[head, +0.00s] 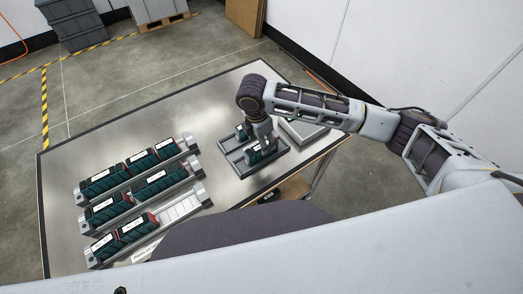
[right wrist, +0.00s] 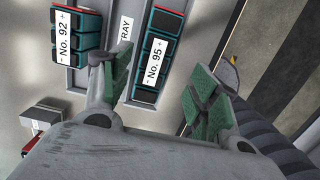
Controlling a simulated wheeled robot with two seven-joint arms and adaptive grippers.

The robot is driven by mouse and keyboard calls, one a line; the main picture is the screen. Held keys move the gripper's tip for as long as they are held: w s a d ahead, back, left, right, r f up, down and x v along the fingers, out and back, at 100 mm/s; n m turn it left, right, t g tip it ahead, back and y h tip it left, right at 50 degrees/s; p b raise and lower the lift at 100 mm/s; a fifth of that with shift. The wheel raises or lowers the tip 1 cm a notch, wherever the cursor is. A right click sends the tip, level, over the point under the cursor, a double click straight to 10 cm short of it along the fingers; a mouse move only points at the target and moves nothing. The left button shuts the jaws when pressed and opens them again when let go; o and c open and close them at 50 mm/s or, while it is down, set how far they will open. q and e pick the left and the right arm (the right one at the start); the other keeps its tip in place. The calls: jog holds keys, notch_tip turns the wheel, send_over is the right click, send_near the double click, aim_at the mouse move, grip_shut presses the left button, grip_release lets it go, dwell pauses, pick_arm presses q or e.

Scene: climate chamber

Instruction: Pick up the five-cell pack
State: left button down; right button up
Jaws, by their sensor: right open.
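In the right wrist view a long dark teal pack labelled No. 95 (right wrist: 154,60) lies on the grey tray. My left gripper is out of view.
Three rails on the left of the metal table (head: 110,155) hold more packs; the near rail (head: 182,207) has empty room at its right end. A grey box (head: 303,132) stands right of the tray. The back left table surface is clear.

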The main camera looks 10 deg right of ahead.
dwell(0.3)
jog(key=shift+w+f, duration=0.2)
jog(key=shift+f, duration=0.75)
jog(key=shift+w+f, duration=0.2)
jog(key=shift+f, duration=0.75)
jog(key=shift+d+f, duration=0.1)
jog(key=shift+f, duration=0.65)
jog(key=shift+w+r, duration=0.1)
grip_shut()
